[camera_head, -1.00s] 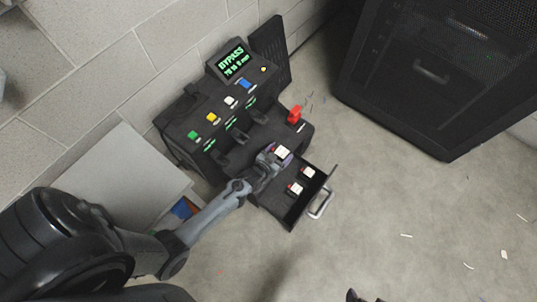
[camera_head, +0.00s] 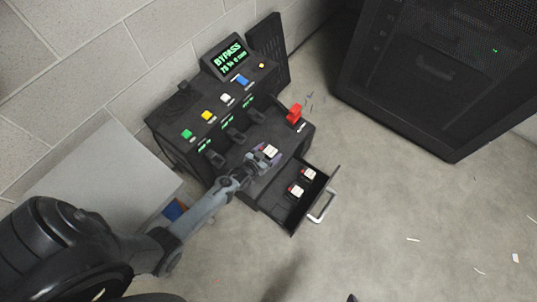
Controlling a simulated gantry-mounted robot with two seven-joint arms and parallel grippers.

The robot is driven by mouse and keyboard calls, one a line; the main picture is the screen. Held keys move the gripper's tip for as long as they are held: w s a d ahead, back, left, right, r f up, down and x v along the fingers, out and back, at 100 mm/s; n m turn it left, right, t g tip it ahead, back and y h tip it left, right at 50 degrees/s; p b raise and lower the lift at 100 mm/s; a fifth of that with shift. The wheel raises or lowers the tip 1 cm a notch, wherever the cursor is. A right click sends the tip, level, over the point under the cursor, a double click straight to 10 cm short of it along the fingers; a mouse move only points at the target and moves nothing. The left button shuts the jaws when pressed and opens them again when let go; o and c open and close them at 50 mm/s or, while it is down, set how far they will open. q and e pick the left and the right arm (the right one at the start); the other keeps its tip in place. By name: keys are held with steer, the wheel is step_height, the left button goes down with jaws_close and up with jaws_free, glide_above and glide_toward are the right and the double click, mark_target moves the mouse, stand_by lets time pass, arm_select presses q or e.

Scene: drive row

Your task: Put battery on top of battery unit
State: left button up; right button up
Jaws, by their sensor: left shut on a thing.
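The battery unit (camera_head: 163,125) is a black cabinet with a screen, coloured buttons and a row of dark levers, standing against the wall. Its front drawer (camera_head: 293,233) is pulled open, and two batteries, one nearer (camera_head: 296,190) and one farther (camera_head: 308,174), lie in it with white labels. My left gripper (camera_head: 262,158) is shut on a battery (camera_head: 271,151) with a white label, over the unit's front top edge beside the drawer. Whether this battery touches the surface I cannot tell. Only a tiny dark tip at the bottom edge may be my right gripper, too little to identify.
A red switch (camera_head: 294,113) stands up at the unit's right end. A black mesh cabinet (camera_head: 405,95) stands at the right. The concrete floor (camera_head: 400,205) between is mostly clear, with small scraps.

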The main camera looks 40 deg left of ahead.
arm_select(q)
steer(key=shift+w+r, duration=0.1)
steer(key=shift+r, duration=0.05)
steer(key=shift+f, duration=0.2)
steer(key=o, duration=1.6)
steer(key=shift+f, duration=0.1)
